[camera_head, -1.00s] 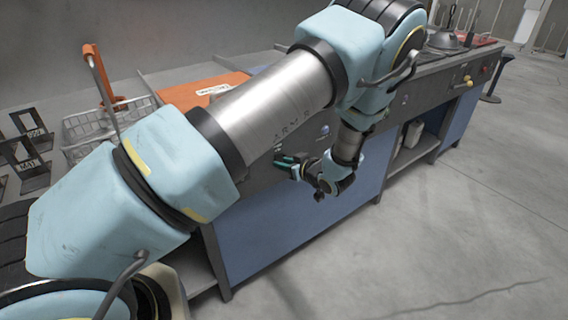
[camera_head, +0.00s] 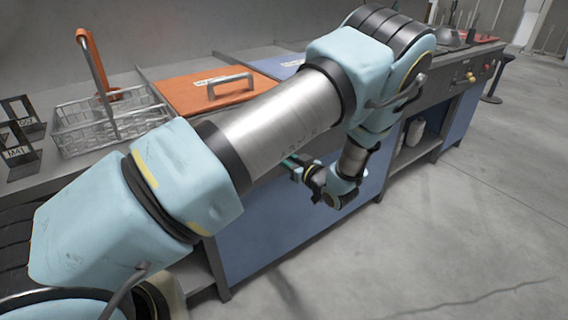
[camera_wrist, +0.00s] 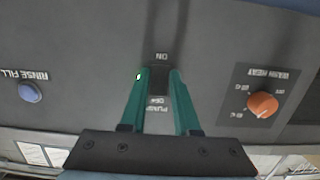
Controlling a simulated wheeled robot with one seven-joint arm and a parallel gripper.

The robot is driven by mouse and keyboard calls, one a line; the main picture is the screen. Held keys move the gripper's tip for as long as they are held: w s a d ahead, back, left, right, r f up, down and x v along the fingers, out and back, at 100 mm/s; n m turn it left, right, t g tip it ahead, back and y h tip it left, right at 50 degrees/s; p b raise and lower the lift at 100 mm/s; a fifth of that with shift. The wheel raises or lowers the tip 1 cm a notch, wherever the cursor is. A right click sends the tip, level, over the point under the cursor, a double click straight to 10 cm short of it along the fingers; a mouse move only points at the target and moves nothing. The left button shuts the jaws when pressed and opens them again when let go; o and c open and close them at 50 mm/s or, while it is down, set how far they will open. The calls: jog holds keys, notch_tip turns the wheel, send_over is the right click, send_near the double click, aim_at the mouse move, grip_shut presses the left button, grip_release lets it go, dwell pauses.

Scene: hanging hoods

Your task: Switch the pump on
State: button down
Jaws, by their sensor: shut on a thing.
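In the wrist view the pump switch (camera_wrist: 159,84) is a dark rocker on the grey panel (camera_wrist: 205,50). The panel's lettering appears upside down, with ON above the switch and PUMP OFF below it. My gripper (camera_wrist: 159,76) has its two green fingers on either side of the switch, shut on it. The rocker's tilt cannot be told. In the head view my gripper (camera_head: 291,163) is at the bench's front, mostly hidden by my arm, and the switch is hidden.
A blue RINSE FILL button (camera_wrist: 29,92) is left and an orange WASH HEAT knob (camera_wrist: 263,104) right of the switch. In the head view an orange lid (camera_head: 195,91) and a wire basket (camera_head: 85,125) are on the bench. Open floor (camera_head: 440,240) lies in front.

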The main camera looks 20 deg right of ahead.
jog(key=c, duration=0.6)
grip_release()
jog(key=shift+c, duration=0.2)
jog(key=b+v, duration=0.1)
jog(key=v, duration=0.9)
jog(key=shift+s, duration=0.4)
jog(key=shift+d, duration=0.1)
